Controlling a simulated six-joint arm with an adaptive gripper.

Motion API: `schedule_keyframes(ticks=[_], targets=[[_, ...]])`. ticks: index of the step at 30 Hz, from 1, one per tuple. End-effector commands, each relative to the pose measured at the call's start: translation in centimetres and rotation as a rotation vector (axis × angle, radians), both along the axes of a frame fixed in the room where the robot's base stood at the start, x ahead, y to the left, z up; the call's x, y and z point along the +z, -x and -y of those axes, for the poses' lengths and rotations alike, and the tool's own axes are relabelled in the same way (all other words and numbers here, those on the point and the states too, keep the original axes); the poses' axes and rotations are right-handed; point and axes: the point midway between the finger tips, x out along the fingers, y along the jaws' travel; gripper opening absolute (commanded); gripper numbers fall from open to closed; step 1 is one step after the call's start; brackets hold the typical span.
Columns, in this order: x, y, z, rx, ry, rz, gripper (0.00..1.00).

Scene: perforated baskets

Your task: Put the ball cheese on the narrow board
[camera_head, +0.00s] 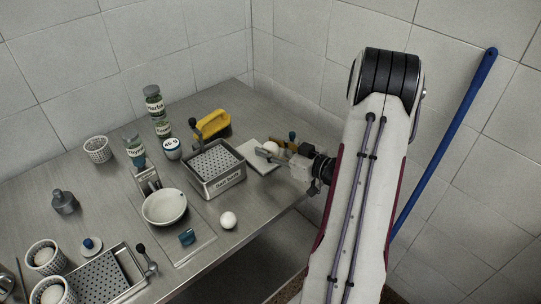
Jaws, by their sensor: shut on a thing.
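My gripper (276,155) is at the right back of the steel table, shut on a white ball cheese (271,148). Part of the ball is hidden by the fingers. A pale flat board (256,163) lies below and just left of the gripper; I cannot tell whether the ball touches it. A longer, thin board (197,250) lies near the front, with a bowl and a small blue item on it. I cannot tell which is the narrow board. Another white ball (228,220) lies on the bare table.
A perforated basket in a metal tray (217,181) stands left of the pale board, with a yellow block (214,124) behind it. The table's front right edge is close.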

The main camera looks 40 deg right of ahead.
Motion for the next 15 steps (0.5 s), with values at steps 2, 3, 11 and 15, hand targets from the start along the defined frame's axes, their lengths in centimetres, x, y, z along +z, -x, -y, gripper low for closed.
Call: schedule_keyframes(ticks=[2,3,11,15], targets=[[-0.8,0.0,0.0,-0.001,-0.003,-0.001,0.14],[-1.2,0.0,0.0,-0.001,-0.004,-0.002,0.14],[-3.0,0.0,0.0,0.000,-0.001,-0.001,0.14],[-3.1,0.0,0.0,0.000,0.000,0.000,0.14]])
